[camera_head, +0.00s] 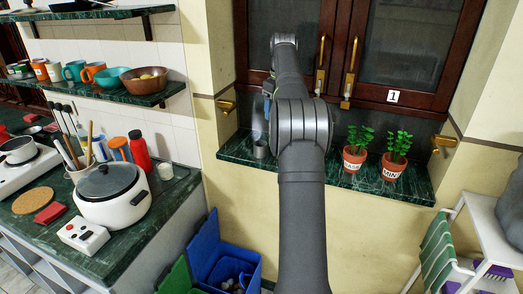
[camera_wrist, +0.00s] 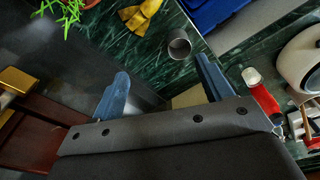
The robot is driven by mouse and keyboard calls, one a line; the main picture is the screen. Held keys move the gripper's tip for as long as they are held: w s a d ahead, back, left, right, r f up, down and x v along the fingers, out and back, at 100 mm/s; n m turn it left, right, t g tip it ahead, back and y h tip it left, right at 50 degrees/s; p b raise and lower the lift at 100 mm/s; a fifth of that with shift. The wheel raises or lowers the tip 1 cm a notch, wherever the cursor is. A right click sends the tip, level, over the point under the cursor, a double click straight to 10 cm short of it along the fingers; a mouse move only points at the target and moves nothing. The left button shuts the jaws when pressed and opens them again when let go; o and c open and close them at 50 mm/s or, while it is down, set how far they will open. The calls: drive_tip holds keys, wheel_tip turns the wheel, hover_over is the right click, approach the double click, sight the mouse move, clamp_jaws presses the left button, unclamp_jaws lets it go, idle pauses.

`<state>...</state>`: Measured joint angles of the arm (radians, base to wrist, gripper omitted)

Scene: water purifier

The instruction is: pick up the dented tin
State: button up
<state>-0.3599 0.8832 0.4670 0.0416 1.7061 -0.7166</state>
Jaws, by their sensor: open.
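The tin (camera_head: 260,149) is a small grey metal cup standing on the green marble window sill, left of my arm. I cannot make out a dent. In the wrist view, the tin (camera_wrist: 180,46) shows its round open mouth, just beyond the fingertips and apart from them. My gripper (camera_wrist: 161,68) is open, with two blue fingers and nothing between them. In the head view, my gripper (camera_head: 263,108) is above the tin and partly hidden by my arm.
Two potted plants (camera_head: 355,160) (camera_head: 391,167) stand on the sill to the right. A yellow item (camera_wrist: 142,15) lies near the tin. Dark wooden window doors (camera_head: 400,50) rise behind. A blue bin (camera_head: 225,250) is below; a counter with a rice cooker (camera_head: 110,195) is left.

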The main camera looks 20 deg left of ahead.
drive_tip(key=n, duration=0.1)
approach(260, 143)
wheel_tip(260, 143, down, 6)
drive_tip(key=shift+a+f, duration=0.1)
drive_tip(key=shift+a, duration=0.05)
drive_tip(key=shift+w+a+f, duration=0.1)
drive_tip(key=shift+f, duration=1.35)
drive_tip(key=shift+w+a+f, duration=0.1)
drive_tip(key=shift+f, duration=1.35)
drive_tip(key=c, duration=1.1)
drive_tip(key=shift+o, duration=0.2)
